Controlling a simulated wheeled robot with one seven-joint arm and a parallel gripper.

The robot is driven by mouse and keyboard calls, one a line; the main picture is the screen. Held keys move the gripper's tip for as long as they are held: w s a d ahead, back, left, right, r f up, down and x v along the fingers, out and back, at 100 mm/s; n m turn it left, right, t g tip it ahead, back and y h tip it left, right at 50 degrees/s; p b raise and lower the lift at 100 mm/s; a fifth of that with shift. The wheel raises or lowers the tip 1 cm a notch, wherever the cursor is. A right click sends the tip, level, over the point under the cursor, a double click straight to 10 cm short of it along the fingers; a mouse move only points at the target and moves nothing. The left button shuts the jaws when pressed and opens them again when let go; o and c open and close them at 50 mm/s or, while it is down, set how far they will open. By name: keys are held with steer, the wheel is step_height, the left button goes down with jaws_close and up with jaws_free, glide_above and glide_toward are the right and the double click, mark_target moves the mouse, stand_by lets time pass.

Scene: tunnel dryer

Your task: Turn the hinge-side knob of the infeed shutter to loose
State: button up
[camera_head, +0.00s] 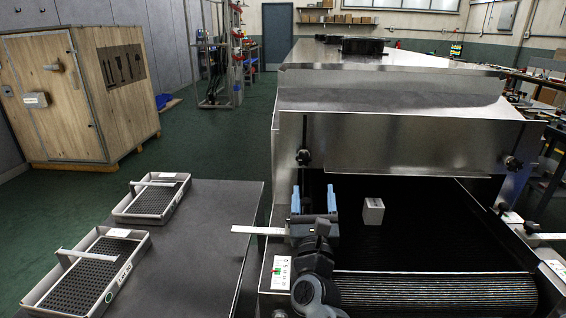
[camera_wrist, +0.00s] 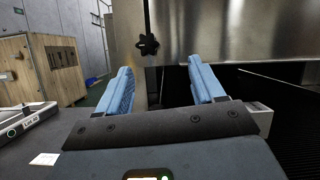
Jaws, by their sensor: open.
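The infeed shutter (camera_head: 395,146) is a steel panel hanging across the tunnel mouth. A black star-shaped knob (camera_head: 303,157) sits at its left end; it also shows in the wrist view (camera_wrist: 148,44), ahead of and slightly above my fingers. Another black knob (camera_head: 511,163) sits at its right end. I cannot tell which one is hinge-side, nor how tight either is. My gripper (camera_head: 314,196) is open and empty, its blue fingers below and in front of the left knob, apart from it. In the wrist view the fingers (camera_wrist: 160,70) stand widely spaced.
A pale block (camera_head: 373,211) rests on the dark belt (camera_head: 420,240). A white strip (camera_head: 256,231) juts left from the frame. Two trays (camera_head: 152,199) (camera_head: 88,272) lie on the grey table (camera_head: 205,235). More black knobs (camera_head: 531,228) are on the right rail. A wooden cabinet (camera_head: 80,95) stands back left.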

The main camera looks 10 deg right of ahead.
mark_target(304, 160)
steer(key=shift+m, duration=0.8)
steer(key=x, duration=0.3)
steer(key=a+x, duration=0.1)
steer(key=x, duration=0.2)
steer(key=a+x, duration=0.1)
steer(key=x, duration=0.2)
steer(key=shift+w+r, duration=0.1)
steer(key=shift+w, duration=0.3)
steer(key=c, duration=1)
